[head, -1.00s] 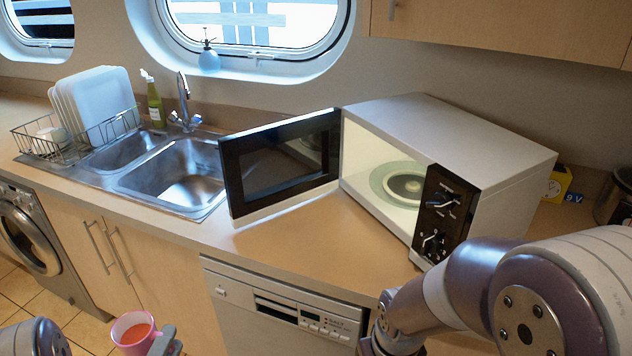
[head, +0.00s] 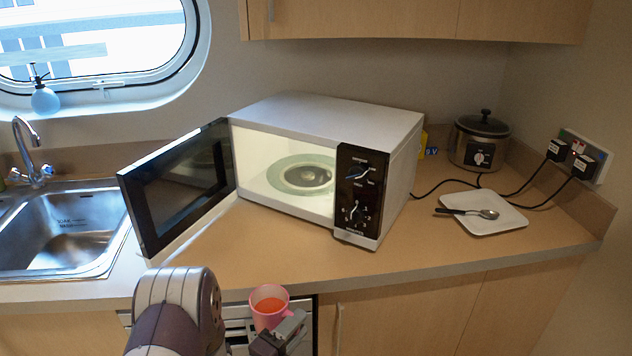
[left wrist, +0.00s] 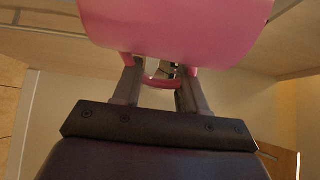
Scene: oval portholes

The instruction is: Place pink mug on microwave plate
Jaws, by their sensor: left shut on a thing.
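The pink mug (head: 270,304) is upright with orange-red contents, in front of the counter edge and below the microwave. My left gripper (head: 285,328) is shut on the mug at its handle side. In the left wrist view the mug's pink body (left wrist: 175,28) fills the top, with its handle between the two fingers (left wrist: 160,85). The microwave (head: 330,125) stands on the counter with its door (head: 180,185) swung open to the left. Its round glass plate (head: 285,172) lies inside the lit cavity, with a dark ring-like centre. My right gripper is not in view.
The open door sticks out over the counter beside the sink (head: 65,235). A white square plate with a spoon (head: 485,226) and a slow cooker (head: 480,142) are on the right. The counter (head: 290,255) before the microwave is bare.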

